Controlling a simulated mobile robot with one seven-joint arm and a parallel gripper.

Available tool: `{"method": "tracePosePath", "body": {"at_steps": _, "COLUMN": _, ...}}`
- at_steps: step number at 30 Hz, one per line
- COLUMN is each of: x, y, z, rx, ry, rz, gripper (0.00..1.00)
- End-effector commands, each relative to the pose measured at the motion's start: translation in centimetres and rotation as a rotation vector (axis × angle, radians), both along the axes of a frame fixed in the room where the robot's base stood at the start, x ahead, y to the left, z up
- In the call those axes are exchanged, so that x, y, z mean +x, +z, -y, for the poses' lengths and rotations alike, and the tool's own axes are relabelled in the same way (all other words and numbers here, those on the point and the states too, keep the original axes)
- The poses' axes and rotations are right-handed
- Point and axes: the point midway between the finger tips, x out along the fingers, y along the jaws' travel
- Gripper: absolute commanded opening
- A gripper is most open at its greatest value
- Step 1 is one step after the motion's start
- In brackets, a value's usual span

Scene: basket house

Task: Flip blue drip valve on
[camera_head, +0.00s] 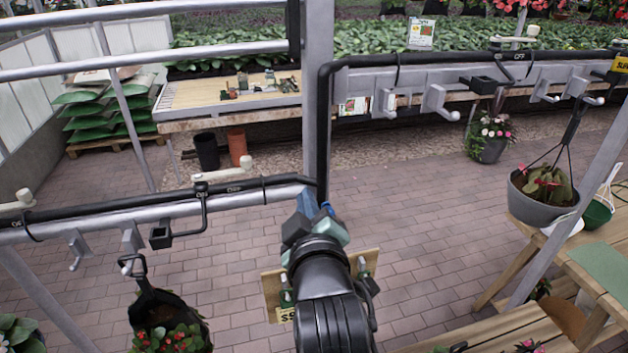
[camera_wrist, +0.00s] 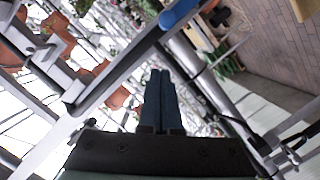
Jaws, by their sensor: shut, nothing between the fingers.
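A bright blue handle (camera_wrist: 180,13), which looks like the blue drip valve, shows at the top of the wrist view, beyond and slightly right of my fingertips. My gripper (camera_wrist: 160,72) is shut and empty, its two dark fingers side by side. A clear gap shows between the fingertips and the blue handle in that picture; the depth between them is hard to judge. In the head view my gripper (camera_head: 306,197) is at the metal post and black pipe, and hides most of the valve. A small bit of blue (camera_head: 327,208) shows just right of the fingers.
A black drip pipe (camera_head: 250,186) runs along a metal rail to the left, with cream valves (camera_head: 233,172). A metal post (camera_head: 318,90) rises beside my gripper. Hanging pots, including a grey one (camera_head: 543,195), flank the space. A wooden bench (camera_head: 505,335) stands lower right.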

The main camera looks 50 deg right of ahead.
Motion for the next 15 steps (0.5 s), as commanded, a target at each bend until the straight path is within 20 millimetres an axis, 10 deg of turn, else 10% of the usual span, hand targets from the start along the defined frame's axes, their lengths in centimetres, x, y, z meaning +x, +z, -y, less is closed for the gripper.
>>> {"method": "tracePosePath", "body": {"at_steps": 15, "x": -6.7, "y": 1.1, "z": -5.6, "rx": 0.001, "ry": 0.0, "rz": -0.003, "gripper": 0.0}}
